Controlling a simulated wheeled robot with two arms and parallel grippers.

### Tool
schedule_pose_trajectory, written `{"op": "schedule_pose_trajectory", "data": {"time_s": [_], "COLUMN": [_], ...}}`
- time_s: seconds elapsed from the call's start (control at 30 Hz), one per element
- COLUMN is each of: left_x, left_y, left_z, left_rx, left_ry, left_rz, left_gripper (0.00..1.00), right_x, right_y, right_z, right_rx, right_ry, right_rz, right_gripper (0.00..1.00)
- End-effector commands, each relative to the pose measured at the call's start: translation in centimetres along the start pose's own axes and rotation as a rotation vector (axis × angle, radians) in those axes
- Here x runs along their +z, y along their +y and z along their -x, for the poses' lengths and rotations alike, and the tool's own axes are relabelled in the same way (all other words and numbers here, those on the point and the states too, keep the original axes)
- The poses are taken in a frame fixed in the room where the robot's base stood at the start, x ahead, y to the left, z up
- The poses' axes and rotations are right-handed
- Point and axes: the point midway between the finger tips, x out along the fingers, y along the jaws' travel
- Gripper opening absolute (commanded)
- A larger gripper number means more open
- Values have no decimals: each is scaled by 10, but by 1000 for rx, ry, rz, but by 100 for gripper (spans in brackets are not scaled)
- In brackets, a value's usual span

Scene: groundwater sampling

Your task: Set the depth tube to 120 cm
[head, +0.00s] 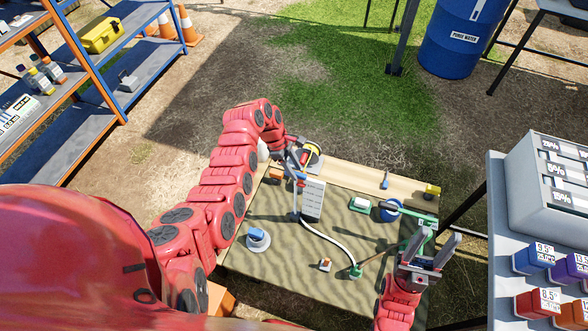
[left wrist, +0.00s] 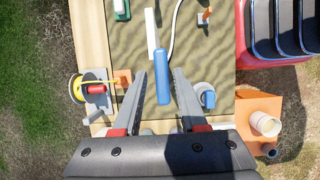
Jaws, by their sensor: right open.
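A slim upright tube with a blue handle (left wrist: 162,77) stands over the sand-covered table; I take it for the depth tube. A white printed panel (head: 313,200) stands beside it in the head view, its marks too small to read. My left gripper (left wrist: 160,72) is open, with its fingers on either side of the blue handle and a visible gap at each side. My right gripper (head: 434,242) is open and empty at the table's right side.
A yellow reel (head: 312,154) sits at the table's back edge. A grey base with a blue knob (head: 257,240) is at left. A white hose (head: 335,240) runs to a green fitting (head: 356,271). A blue ring (head: 389,210) is at right. A grey side table (head: 497,220) stands further right.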

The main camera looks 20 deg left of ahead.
Motion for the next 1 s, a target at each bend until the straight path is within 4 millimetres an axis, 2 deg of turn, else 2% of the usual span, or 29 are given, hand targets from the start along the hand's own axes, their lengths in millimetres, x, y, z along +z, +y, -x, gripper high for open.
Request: {"op": "schedule_pose_trajectory", "data": {"time_s": [0.37,0.57,0.73,0.9,1.0], "left_x": [-1,-2,-3,2,1], "left_y": [-1,0,1,0,-1], "left_z": [-1,17,57,117,136], "left_rx": [-3,-2,5,-1,-4], "left_ry": [0,0,2,-1,-3], "left_rz": [1,2,0,4,4], "left_gripper": [52,52,52,52,52], "right_x": [0,1,3,-3,-4], "right_y": [0,0,-1,1,1], "right_z": [1,6,16,-17,-25], "right_rx": [0,0,0,0,0], "right_ry": [0,0,0,0,0], "right_rz": [0,0,0,0,0], "right_gripper": [50,50,50,50,50]}}
